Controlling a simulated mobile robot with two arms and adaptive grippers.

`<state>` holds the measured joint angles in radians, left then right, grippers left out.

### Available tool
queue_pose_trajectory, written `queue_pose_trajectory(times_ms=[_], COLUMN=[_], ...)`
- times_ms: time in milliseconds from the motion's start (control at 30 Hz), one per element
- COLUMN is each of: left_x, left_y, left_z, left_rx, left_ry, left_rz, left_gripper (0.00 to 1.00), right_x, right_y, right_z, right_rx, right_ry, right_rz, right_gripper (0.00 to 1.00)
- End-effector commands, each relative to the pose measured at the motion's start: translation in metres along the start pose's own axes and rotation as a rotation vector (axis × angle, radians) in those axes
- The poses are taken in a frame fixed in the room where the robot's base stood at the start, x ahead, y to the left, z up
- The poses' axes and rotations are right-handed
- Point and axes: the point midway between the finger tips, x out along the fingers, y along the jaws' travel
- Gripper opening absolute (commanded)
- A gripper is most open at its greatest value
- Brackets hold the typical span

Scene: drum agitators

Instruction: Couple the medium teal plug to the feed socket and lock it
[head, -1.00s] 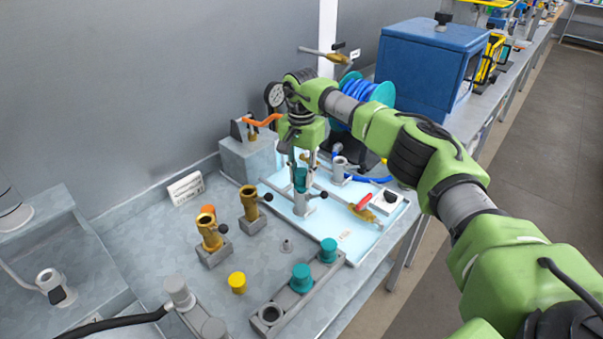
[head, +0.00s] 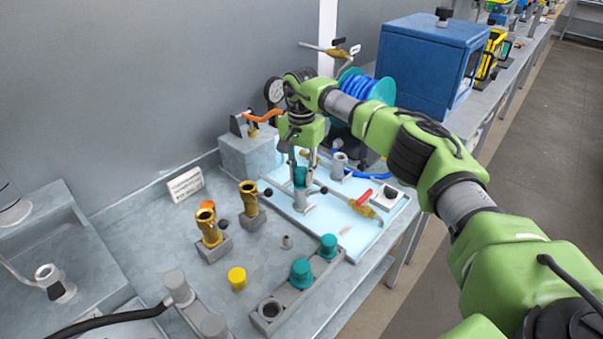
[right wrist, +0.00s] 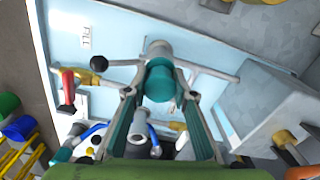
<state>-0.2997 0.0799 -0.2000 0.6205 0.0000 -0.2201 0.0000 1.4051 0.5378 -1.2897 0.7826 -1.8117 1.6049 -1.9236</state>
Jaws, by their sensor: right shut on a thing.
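The teal plug (head: 301,177) sits upright at the mouth of a grey socket (head: 303,202) on the pale blue tray. My right gripper (head: 300,166) points down and is shut on this plug. In the right wrist view the plug (right wrist: 161,82) is between the two fingers (right wrist: 160,95), in line with the socket (right wrist: 159,48); how deep it sits I cannot tell. A lever with a black knob (right wrist: 99,62) sticks out sideways from the socket. Two more teal plugs (head: 301,272) (head: 328,246) stand in a grey rack at the front. My left gripper is not in view.
A red-handled valve (head: 362,200) lies on the tray right of the socket. Another grey fitting (head: 339,165) stands behind. Brass fittings (head: 208,228) and a yellow cap (head: 237,278) are at left. A blue hose reel (head: 360,95) and blue box (head: 425,65) stand behind.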

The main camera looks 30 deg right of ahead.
Motion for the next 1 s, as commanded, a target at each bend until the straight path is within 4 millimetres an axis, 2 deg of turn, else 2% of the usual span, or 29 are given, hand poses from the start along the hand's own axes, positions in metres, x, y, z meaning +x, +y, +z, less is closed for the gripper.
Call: queue_pose_trajectory(times_ms=[300,333,400,1000], left_x=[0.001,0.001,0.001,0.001], left_y=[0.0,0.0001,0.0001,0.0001], left_z=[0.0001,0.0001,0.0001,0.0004], left_rx=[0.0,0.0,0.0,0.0], left_ry=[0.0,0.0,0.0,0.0], left_rz=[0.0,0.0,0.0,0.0], left_gripper=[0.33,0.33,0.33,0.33], right_x=[0.002,0.002,0.0019,0.0018], right_y=[-0.0001,-0.0001,-0.0001,0.0], right_z=[0.0001,0.0001,0.0001,0.0], right_rx=[0.0,0.0,0.0,0.0], right_ry=[0.0,0.0,0.0,0.0], right_rz=[0.0,0.0,0.0,0.0], right_gripper=[0.03,0.3,0.44,0.46])
